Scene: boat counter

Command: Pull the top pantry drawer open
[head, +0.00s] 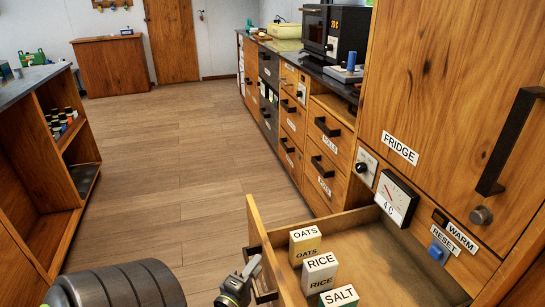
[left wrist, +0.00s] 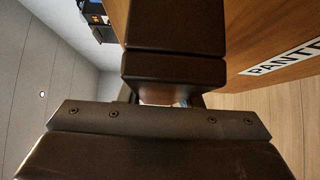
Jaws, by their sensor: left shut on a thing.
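The pantry drawer (head: 386,268) is pulled well out at the lower right of the head view, its inside showing from above. It holds boxes of oats (head: 305,245), rice (head: 320,273) and salt (head: 339,297). My left gripper (head: 254,275) is at the outer face of the drawer front, shut on its dark handle (head: 266,292). The gripper partly hides the handle. In the left wrist view, a wooden front with a cut-off label reading "PANTE" (left wrist: 285,60) shows at the upper right. My right gripper is not in view.
The fridge door (head: 440,90) with its dark handle stands above and right of the drawer. A counter run with drawers (head: 300,110) continues behind. An open shelf unit (head: 45,170) stands at left. The wooden floor (head: 180,150) between is clear.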

